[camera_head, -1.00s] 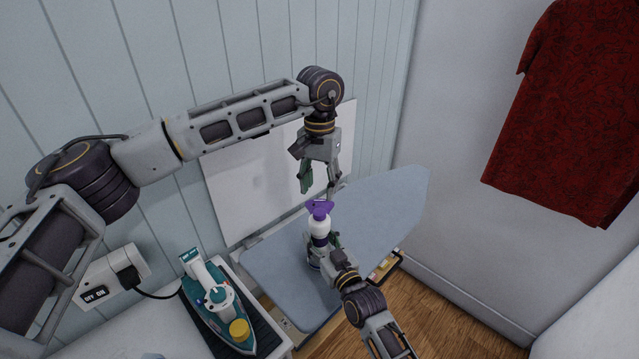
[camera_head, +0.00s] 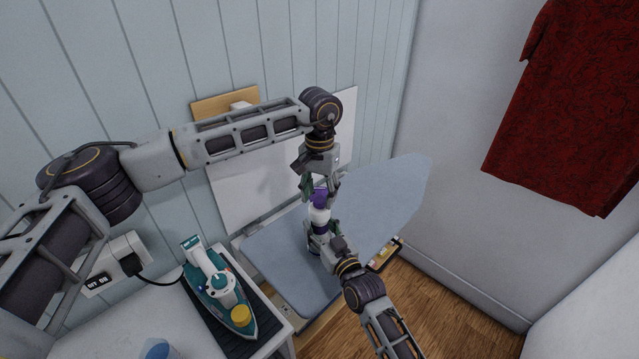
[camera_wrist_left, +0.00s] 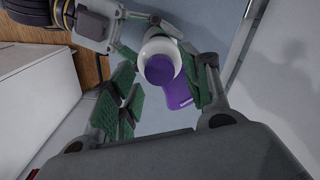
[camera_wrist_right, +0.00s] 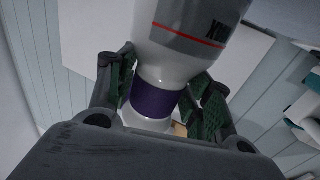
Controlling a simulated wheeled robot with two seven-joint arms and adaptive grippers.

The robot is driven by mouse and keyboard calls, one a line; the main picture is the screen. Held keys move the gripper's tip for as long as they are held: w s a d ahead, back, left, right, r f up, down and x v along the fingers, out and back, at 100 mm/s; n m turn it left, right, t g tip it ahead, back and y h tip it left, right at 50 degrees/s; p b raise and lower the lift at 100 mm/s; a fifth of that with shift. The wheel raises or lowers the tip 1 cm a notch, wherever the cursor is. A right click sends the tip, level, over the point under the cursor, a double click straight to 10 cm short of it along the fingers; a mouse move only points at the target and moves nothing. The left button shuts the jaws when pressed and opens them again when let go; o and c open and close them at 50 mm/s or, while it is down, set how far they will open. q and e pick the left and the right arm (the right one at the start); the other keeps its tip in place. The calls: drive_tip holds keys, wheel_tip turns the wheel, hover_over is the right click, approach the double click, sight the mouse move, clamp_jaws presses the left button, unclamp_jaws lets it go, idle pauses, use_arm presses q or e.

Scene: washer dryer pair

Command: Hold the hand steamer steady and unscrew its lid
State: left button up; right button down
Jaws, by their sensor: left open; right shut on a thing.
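The hand steamer (camera_head: 319,214) is a white bottle shape with a purple lid (camera_head: 319,196), standing about upright over the ironing board. My right gripper (camera_head: 318,235) is shut on its body from the front. In the right wrist view its green pads flank the purple band (camera_wrist_right: 160,101). My left gripper (camera_head: 320,188) is open just above, pointing down, its fingers on either side of the lid. The steamer's lower end is partly hidden by my right gripper.
The blue-grey ironing board (camera_head: 385,195) lies under the steamer. A teal and white iron (camera_head: 220,291) with a yellow cap sits on a dark mat at lower left. A wall socket (camera_head: 112,262) is behind it. A red shirt (camera_head: 570,110) hangs at right.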

use_arm(q)
drive_tip(key=shift+f, duration=0.65)
clamp_jaws()
drive_tip(key=shift+n, duration=0.3)
